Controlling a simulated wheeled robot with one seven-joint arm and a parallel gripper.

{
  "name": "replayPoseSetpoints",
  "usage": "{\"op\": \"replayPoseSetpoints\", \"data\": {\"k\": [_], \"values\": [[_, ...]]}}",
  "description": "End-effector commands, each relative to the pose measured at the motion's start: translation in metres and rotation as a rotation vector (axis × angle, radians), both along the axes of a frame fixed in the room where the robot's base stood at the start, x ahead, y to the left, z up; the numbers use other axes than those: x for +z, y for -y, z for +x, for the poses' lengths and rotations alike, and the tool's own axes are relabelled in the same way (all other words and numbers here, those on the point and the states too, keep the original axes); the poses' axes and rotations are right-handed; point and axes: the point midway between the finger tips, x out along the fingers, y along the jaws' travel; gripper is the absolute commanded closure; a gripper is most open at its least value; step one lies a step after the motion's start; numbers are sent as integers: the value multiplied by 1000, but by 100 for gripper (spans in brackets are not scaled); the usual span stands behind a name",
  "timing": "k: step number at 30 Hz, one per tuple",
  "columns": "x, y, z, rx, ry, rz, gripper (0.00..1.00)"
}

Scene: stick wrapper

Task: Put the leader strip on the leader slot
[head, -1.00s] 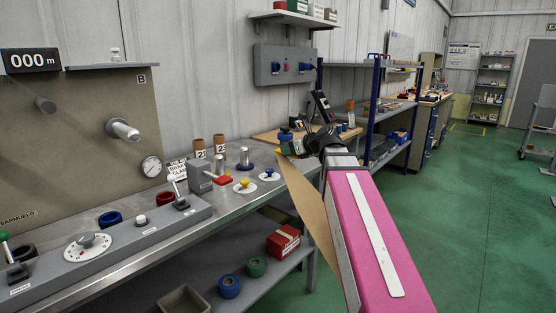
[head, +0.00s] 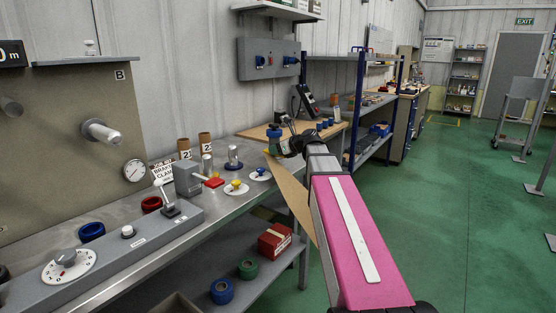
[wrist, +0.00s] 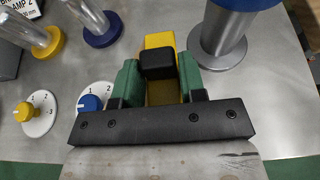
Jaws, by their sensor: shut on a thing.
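My gripper (head: 276,148) reaches over the far end of the steel bench. In the wrist view my gripper's green fingers (wrist: 160,85) are shut on a yellow grip piece with a black block on top. The piece joins a dark bar with screws and a pale sheet (wrist: 160,162), which I take to be the leader strip. In the head view a tan sheet (head: 290,192) slants down beside my arm, apparently the same strip. I cannot make out which feature is the leader slot.
A metal post with a blue top (wrist: 225,35) stands close right of the fingers. Posts with yellow (wrist: 47,42) and blue (wrist: 102,32) bases stand at upper left. Yellow-knob (head: 237,187) and blue-knob (head: 260,174) dials sit on the bench (head: 215,200). Green floor is open at right.

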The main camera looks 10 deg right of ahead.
Motion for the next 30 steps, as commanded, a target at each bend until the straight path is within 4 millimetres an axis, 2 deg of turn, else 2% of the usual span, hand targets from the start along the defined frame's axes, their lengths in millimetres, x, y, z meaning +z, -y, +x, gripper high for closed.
{"op": "replayPoseSetpoints", "data": {"k": [1,4,10,18,30], "values": [[-4,4,8,-1,0,0,86],[-8,7,13,-1,0,0,86],[-17,8,13,0,0,0,86],[-48,8,13,-1,0,0,86],[-52,8,13,-1,0,0,86]]}}
